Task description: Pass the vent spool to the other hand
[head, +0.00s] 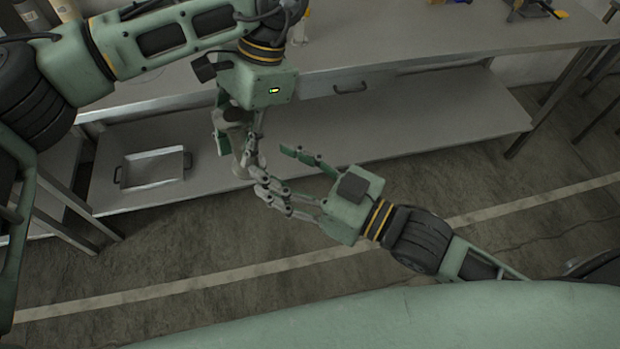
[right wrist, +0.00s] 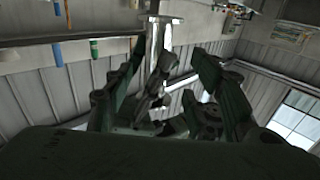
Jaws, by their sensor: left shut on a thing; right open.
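The vent spool (head: 237,138), a pale metallic tube-like piece, hangs below my left gripper (head: 240,150), which points down and is shut on it; the fingers partly hide it. My right gripper (head: 274,168) is open, just right of the spool, with its fingers pointing left toward it. In the right wrist view, the shiny spool (right wrist: 160,45) stands upright ahead, between the spread fingers of my right gripper (right wrist: 172,72) and nearer the left ones. Whether the right fingers touch it I cannot tell.
A long metal bench (head: 430,45) with a drawer handle stands behind the grippers. Its lower shelf (head: 400,125) holds a shallow metal tray (head: 153,168) at the left. A yellow-and-dark item (head: 530,10) is on the bench at the far right. The floor in front is clear.

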